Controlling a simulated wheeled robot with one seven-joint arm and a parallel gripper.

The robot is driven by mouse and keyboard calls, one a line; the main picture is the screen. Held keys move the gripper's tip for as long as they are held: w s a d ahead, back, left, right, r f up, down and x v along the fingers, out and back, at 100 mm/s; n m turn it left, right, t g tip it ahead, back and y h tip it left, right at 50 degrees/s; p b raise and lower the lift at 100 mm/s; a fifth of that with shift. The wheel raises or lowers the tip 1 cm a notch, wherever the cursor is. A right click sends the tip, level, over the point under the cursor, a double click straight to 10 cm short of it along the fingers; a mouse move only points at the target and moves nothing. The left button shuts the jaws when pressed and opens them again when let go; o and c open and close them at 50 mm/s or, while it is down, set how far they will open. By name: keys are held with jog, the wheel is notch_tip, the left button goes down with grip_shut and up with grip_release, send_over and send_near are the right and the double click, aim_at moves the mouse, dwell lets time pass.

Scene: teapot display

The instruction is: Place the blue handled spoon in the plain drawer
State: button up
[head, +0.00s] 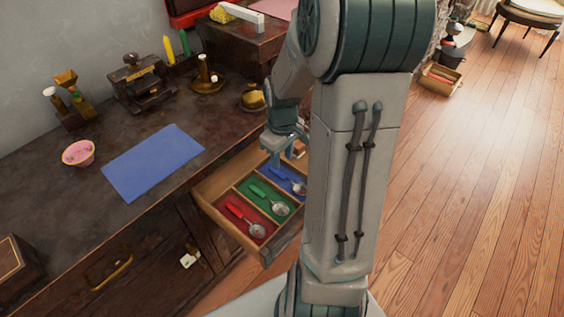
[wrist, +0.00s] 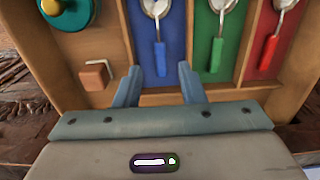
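The blue handled spoon (wrist: 160,45) lies in the blue-lined compartment (wrist: 174,42) of an open wooden drawer. In the head view the spoon (head: 294,184) is at the drawer's far side, partly beside my arm. My gripper (wrist: 158,75) is open and empty, its fingertips on either side of the handle's end; the gap in height cannot be told. In the head view my gripper (head: 285,150) is over the drawer's far end. A plain wood compartment (wrist: 103,45) is left of the blue one in the wrist view.
The plain compartment holds a wooden block (wrist: 96,75) and a teal and yellow round thing (wrist: 66,9). A green spoon (head: 267,200) and a red spoon (head: 244,219) lie in their own compartments. A blue mat (head: 153,162) and pink bowl (head: 78,153) are on the counter.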

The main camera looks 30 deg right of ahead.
notch_tip(320, 180, up, 6)
jog(key=p, duration=0.1)
jog(key=s+a+r+m, duration=0.2)
jog(key=s+a+r, duration=0.1)
jog(key=s+a, duration=0.3)
jog(key=s+a+r+m+t, duration=0.1)
jog(key=s+a+r+m, duration=0.1)
jog(key=s+a, duration=0.3)
jog(key=shift+s+a+r, duration=0.35)
jog(key=shift+s+r, duration=0.2)
jog(key=shift+r, duration=0.25)
notch_tip(320, 180, up, 23)
jog(key=t+p, duration=0.1)
jog(key=p, duration=2)
jog(key=shift+a+t, duration=0.2)
jog(key=shift+t, duration=0.1)
